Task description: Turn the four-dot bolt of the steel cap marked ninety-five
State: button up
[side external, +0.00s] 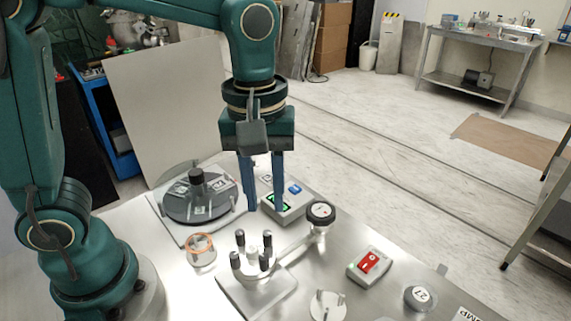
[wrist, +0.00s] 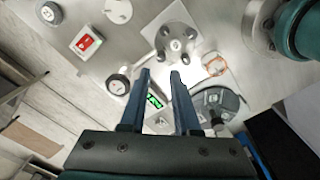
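My gripper (side external: 264,203) is open and empty, its two blue fingers pointing down over the table beside the grey box with the green display. In the wrist view my gripper (wrist: 160,74) shows a clear gap between the fingers. A steel flange (side external: 255,290) stands in front of my gripper with several dark-topped upright posts around a pale centre; it also shows in the wrist view (wrist: 177,31). I cannot read a ninety-five on any cap, and bolt dots are too small to tell. A grey round lid (side external: 185,209) with a black knob and labels lies left of my gripper.
The grey display box (side external: 296,207) has a blue button. A black-rimmed round gauge (side external: 321,213) stands right of my gripper. A red switch box (side external: 369,265), a round piece marked 27 (side external: 419,298), a pale pronged disc (side external: 327,306) and an orange ring (side external: 201,240) are nearby.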

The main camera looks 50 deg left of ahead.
aim_at(267, 233)
jog(key=shift+s+d+f, duration=0.15)
jog(key=shift+d+f, duration=0.05)
jog(key=shift+f, duration=2.8)
grip_shut()
